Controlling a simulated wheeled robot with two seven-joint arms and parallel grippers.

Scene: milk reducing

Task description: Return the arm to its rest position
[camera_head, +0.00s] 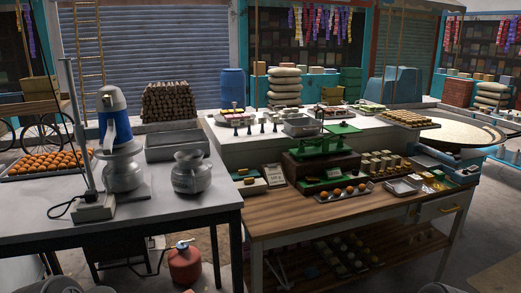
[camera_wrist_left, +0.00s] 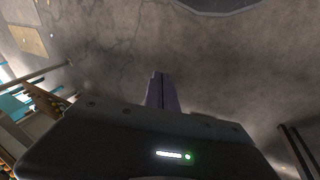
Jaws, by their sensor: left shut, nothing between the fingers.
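My left gripper (camera_wrist_left: 160,76) shows in the left wrist view, its two fingers together and nothing between them. It points over bare grey floor (camera_wrist_left: 120,40), apart from any object. Neither gripper shows in the head view. A blue-topped machine (camera_head: 113,112) stands over a round metal pot (camera_head: 122,172) on the grey table (camera_head: 150,215) at the left. A second metal pot (camera_head: 191,173) stands upright to its right, in front of a rectangular metal tray (camera_head: 176,147).
A wooden counter (camera_head: 290,221) with a green scale (camera_head: 322,142) and small goods fills the middle right. A tray of orange balls (camera_head: 48,163) lies at the left. A red gas cylinder (camera_head: 184,264) stands on the floor below. Floor is open at the lower right.

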